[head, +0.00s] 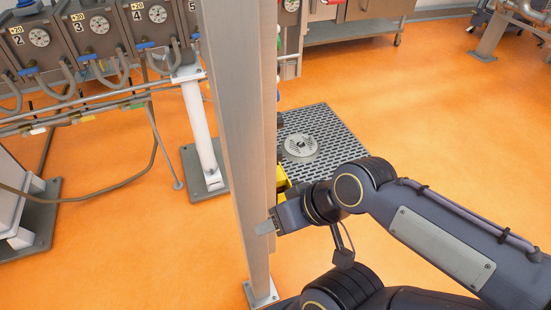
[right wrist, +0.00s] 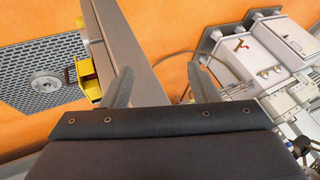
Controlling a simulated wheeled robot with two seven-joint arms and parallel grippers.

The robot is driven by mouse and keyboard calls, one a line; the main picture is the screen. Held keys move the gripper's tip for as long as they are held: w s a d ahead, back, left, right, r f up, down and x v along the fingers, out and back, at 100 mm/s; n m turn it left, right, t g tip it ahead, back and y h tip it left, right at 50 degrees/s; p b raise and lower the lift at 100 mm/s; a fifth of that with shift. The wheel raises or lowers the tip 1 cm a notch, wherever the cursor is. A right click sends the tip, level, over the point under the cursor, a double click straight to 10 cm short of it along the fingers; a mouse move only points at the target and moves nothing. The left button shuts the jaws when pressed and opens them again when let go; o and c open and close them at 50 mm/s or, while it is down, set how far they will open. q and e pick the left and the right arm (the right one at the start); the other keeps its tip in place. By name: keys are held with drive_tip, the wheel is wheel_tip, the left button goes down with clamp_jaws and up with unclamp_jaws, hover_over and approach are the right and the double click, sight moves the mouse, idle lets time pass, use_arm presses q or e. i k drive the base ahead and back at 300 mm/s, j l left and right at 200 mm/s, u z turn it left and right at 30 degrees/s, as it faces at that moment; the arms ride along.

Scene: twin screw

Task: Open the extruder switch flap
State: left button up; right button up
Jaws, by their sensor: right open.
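A yellow box-like part (head: 282,179) sits on the far side of a tall grey post, partly hidden by the post and my right arm. It also shows in the right wrist view (right wrist: 87,72), left of the gripper fingers, with a dark opening or recess. I cannot tell for certain whether this is the switch flap or its housing. My right gripper (head: 266,226) is beside the post, its fingers partly hidden. In the right wrist view the fingers are spread apart with nothing held, and the post (right wrist: 125,45) runs behind them. My left gripper is not in view.
The grey post (head: 235,120) stands upright close by the right gripper. A perforated grey plate (head: 335,135) with a round disc is behind it. A row of gauged units (head: 95,30) with hoses stands at upper left. Orange floor at right is open.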

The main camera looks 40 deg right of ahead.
sight(281, 179)
drive_tip(key=k+l, duration=0.1)
drive_tip(key=l, duration=1.2)
drive_tip(key=k+l, duration=0.15)
drive_tip(key=l, duration=0.5)
drive_tip(key=k, duration=0.35)
drive_tip(key=z, duration=1.1)
drive_tip(key=k+j+z, duration=0.2)
drive_tip(key=j+z, duration=0.25)
drive_tip(key=i+j, duration=0.1)
drive_tip(key=j, duration=0.15)
